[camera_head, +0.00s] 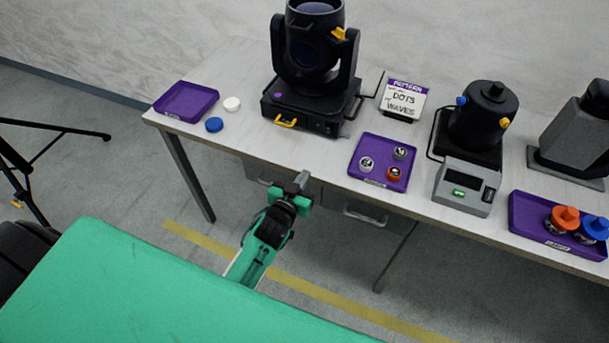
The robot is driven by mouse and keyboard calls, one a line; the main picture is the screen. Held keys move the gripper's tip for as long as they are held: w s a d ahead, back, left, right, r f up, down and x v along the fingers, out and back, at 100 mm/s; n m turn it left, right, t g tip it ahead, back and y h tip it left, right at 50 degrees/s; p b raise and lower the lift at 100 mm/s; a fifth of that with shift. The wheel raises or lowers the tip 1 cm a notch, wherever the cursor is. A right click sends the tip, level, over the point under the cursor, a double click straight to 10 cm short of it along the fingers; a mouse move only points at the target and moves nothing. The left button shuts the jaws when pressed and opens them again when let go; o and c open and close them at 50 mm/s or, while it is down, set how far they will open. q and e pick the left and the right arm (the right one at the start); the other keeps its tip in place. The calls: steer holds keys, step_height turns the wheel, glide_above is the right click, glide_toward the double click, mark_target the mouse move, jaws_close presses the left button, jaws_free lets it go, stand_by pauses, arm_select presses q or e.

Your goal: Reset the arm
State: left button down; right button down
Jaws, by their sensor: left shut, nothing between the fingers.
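My left gripper (302,181) is at the end of the green and black arm, in front of the table's front edge. It is shut and holds nothing. It is apart from the objects on the table (240,75). My right gripper does not show.
On the table stand a black moving-head light (312,95), an empty purple tray (186,101), white (232,104) and blue (214,125) discs, a middle purple tray (372,143), a sign (402,99), a black can (484,118), a grey device (466,188) and a right purple tray (525,222).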

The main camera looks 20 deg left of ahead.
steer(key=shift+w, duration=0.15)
